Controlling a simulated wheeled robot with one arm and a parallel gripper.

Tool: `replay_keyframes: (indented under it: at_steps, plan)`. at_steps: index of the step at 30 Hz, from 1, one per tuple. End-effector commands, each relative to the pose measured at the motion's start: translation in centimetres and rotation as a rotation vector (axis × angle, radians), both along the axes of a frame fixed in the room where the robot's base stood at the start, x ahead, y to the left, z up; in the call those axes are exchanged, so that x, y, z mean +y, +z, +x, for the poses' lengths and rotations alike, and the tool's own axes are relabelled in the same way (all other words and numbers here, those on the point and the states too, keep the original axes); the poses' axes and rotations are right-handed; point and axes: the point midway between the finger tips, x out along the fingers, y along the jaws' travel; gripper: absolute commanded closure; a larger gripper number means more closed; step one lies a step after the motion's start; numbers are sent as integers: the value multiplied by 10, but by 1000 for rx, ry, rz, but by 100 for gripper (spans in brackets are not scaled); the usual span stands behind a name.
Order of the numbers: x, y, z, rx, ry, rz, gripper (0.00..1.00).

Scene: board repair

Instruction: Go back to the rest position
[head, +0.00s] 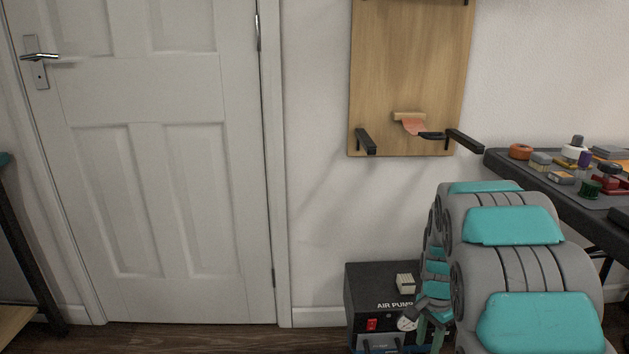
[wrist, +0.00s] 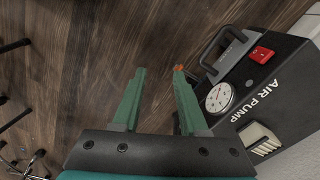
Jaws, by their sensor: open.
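My gripper (wrist: 158,95) shows in the wrist view with its two green fingers spread apart and nothing between them. It points down toward the wooden floor, beside the air pump. In the head view my grey and teal arm fills the lower right, and the gripper is mostly hidden behind it, low by the pump's front. The black air pump (head: 365,290) stands on the floor against the wall; its red switch, gauge and handle also show in the wrist view, where the pump (wrist: 285,90) lies right of the fingers.
A wooden board (head: 410,60) with black brackets hangs on the wall. A dark table (head: 540,180) with several small items stands at the right. A closed white door (head: 170,170) is at the left. The wooden floor (head: 190,337) before the door is clear.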

Motion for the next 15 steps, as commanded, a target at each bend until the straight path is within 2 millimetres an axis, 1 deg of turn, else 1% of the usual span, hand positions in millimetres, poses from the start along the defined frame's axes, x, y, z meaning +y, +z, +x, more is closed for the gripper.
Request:
replay_keyframes:
  at_steps: [1, 3, 5, 6, 11, 15]
  plan:
    - [8, 21, -13, 1, 45, 2, 57]
    - [18, 40, -32, 11, 112, 9, 57]
    - [27, 58, -46, 13, 171, 13, 57]
    - [32, 68, -57, 17, 210, 16, 57]
    - [54, 106, -105, 35, 371, 35, 57]
    - [72, 133, -148, 49, 516, 53, 57]
